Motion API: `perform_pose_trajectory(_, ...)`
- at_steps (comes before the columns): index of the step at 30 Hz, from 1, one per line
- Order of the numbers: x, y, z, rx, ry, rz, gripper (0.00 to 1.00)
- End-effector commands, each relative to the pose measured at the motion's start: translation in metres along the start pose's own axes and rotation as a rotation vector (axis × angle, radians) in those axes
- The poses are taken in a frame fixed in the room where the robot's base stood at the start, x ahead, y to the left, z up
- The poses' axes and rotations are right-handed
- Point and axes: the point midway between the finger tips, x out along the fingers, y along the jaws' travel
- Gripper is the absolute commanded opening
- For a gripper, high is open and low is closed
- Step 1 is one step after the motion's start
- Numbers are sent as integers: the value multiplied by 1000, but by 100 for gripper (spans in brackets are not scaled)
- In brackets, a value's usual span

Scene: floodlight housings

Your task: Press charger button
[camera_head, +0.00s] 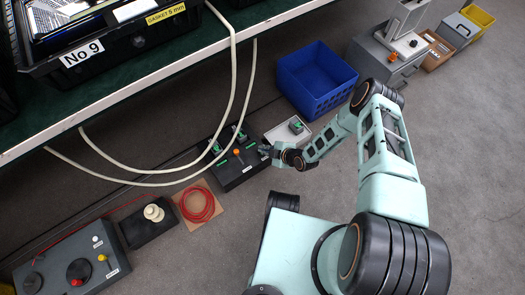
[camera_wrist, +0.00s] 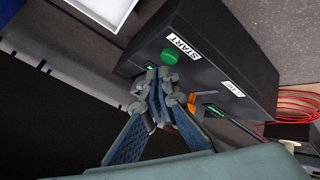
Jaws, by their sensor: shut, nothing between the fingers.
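A dark charger box (camera_head: 238,167) sits on the floor with green parts and an orange knob on top. In the wrist view the box (camera_wrist: 235,55) fills the upper right and shows a round green button (camera_wrist: 168,56) beside a START label. The orange part (camera_wrist: 187,125) is partly hidden behind my fingers. My gripper (camera_wrist: 158,84) is shut and empty, its fingertips just below the green button in the picture; I cannot tell whether they touch the box. In the head view my gripper (camera_head: 266,150) is at the right end of the box.
Pale cables (camera_head: 160,183) hang from the shelf (camera_head: 140,83) near the box. A white tray (camera_head: 277,137) and a blue crate (camera_head: 345,95) stand behind it. A red cable coil (camera_head: 197,204) and a grey control box (camera_head: 72,262) lie to the left. Open floor is at right.

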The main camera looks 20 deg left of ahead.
Motion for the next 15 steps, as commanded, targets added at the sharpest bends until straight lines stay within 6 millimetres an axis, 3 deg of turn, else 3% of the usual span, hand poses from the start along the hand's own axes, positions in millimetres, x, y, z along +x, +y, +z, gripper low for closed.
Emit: perform_pose_trajectory(15,-7,6,-5,0,0,1,0)
